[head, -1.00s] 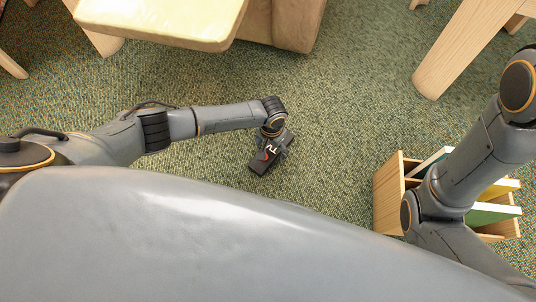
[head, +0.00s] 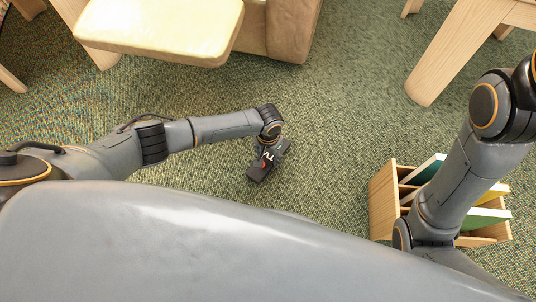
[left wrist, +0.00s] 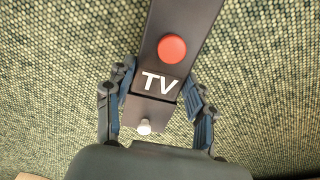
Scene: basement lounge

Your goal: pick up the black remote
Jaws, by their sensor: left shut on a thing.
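The black remote (head: 262,172) is a dark bar with white "TV" lettering and a red button. In the head view it is at the end of my left arm, over the green carpet. In the left wrist view the remote (left wrist: 183,25) runs from the top edge down between the fingers. My left gripper (left wrist: 160,100) is shut on the remote, with a blue-padded finger on each side of it. In the head view the left gripper (head: 270,149) partly covers the remote. My right arm comes in from the right, but its gripper is out of the picture.
A wooden rack (head: 384,204) with several upright books or folders stands on the carpet at the right, partly behind my right arm. A cushioned seat (head: 165,30) is at the top. Wooden legs (head: 447,60) stand at the top right. The carpet (head: 330,130) between is clear.

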